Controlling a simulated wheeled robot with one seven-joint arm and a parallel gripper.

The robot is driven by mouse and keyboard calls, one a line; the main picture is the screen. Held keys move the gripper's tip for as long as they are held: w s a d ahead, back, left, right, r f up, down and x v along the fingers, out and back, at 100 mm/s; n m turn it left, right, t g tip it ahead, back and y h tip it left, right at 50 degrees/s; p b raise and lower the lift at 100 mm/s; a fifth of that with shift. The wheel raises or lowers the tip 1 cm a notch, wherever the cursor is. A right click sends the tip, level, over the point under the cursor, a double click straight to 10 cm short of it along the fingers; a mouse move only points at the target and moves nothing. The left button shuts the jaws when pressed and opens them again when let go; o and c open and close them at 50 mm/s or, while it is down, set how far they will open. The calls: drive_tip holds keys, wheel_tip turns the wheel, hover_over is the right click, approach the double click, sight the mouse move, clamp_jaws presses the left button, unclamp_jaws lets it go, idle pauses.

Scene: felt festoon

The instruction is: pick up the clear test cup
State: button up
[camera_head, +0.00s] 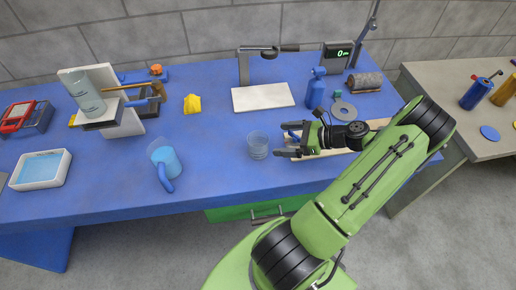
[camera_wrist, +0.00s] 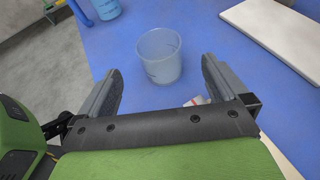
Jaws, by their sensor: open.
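The clear test cup (camera_head: 258,146) stands upright on the blue table in the head view, just left of my gripper. It also shows in the wrist view (camera_wrist: 160,56), ahead of my fingers and roughly centred between them. It looks empty. My gripper (camera_head: 281,139) is open and points left toward the cup from the right. In the wrist view my gripper (camera_wrist: 160,85) has its two dark fingers wide apart with nothing held. The cup appears to be just beyond the fingertips, not gripped.
A blue-handled jug (camera_head: 165,160) stands to the left. A white board (camera_head: 263,97) lies behind the cup under a press stand. A blue bottle (camera_head: 316,90) is behind my gripper. A small red-and-white item (camera_wrist: 197,101) lies near the right finger.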

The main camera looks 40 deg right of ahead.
sight(249, 141)
drive_tip(key=b+x, duration=0.1)
drive_tip(key=x, duration=0.8)
drive_tip(key=shift+w+a+f, duration=0.2)
drive_tip(key=shift+a, duration=0.05)
drive_tip(key=shift+s, duration=0.1)
drive_tip(key=c, duration=1.1)
